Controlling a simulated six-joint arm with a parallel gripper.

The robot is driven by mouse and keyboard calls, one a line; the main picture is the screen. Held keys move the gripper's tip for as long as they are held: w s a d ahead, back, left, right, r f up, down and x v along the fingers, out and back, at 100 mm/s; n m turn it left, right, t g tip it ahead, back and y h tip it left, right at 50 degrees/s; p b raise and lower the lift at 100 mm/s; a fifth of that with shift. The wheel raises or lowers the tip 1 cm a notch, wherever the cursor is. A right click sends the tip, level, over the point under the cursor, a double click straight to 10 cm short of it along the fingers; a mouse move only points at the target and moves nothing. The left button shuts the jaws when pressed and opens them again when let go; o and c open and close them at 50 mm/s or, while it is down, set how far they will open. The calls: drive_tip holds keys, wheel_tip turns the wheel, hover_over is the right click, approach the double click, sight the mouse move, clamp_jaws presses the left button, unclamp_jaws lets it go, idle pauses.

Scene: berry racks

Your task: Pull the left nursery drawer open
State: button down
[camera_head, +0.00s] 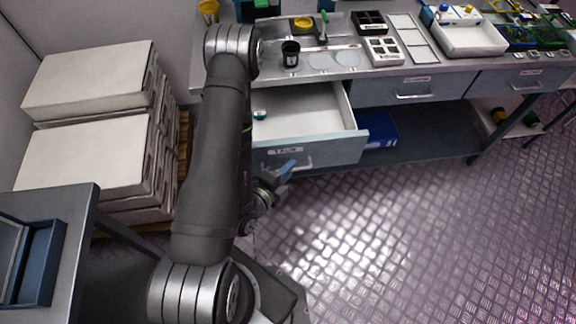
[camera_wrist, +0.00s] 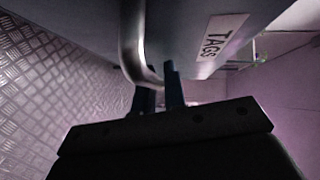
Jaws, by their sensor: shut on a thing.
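The left nursery drawer (camera_head: 330,152) stands pulled out from under the bench, with its white inside showing in the head view. A small teal and white item (camera_head: 259,114) lies inside it. My gripper (camera_head: 284,170) is at the drawer's front, low down by the handle (camera_head: 303,163). In the wrist view my gripper's two dark fingers (camera_wrist: 160,92) are shut on the curved metal handle (camera_wrist: 132,45), beside a label (camera_wrist: 222,38) reading TAGS. My arm hides the left part of the drawer in the head view.
The bench (camera_head: 340,68) holds a dark cup (camera_head: 290,54), seed trays and a white tub (camera_head: 468,38). Two more drawers, (camera_head: 405,92) in the middle and one at right (camera_head: 510,82), are closed. A blue box (camera_head: 380,130) sits on the lower shelf. White boxes (camera_head: 90,80) are stacked at left. The floor in front is clear.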

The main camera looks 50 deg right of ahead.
drive_tip(key=c, duration=1.8)
unclamp_jaws()
drive_tip(key=shift+o, duration=0.2)
